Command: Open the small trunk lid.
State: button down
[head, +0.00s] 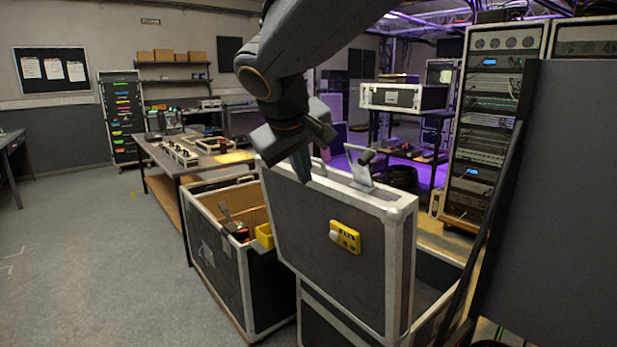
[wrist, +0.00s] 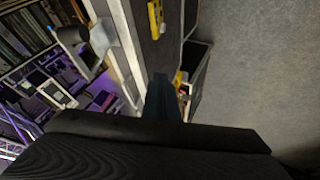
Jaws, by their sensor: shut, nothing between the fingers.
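The trunk lid (head: 310,225) is a dark panel with pale metal edges. It stands raised, close to upright, with part of the open trunk body (head: 432,275) showing behind it at the right. A metal latch (head: 361,168) sticks up from its top edge. My gripper (head: 302,168) is shut and empty, pointing down at the left part of the lid's top edge; I cannot tell whether it touches. In the wrist view the shut fingers (wrist: 161,80) lie against the view of the lid's face (wrist: 155,52), with its pale edge (wrist: 122,45) and the latch (wrist: 88,42) at the left.
A yellow device (head: 346,237) is fixed on the lid's face. An open case (head: 222,270) with tools and a yellow bin (head: 264,235) stands to the left. A workbench (head: 190,165) is behind it. An equipment rack (head: 485,125) and a dark panel (head: 560,200) bound the right. The left floor is free.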

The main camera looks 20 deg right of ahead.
aim_at(322, 184)
jog(key=w+d+f+p, duration=0.2)
jog(key=w+d+f, duration=0.3)
jog(key=shift+w+d+f, duration=0.25)
jog(key=shift+w+d, duration=0.2)
jog(key=shift+d, duration=0.1)
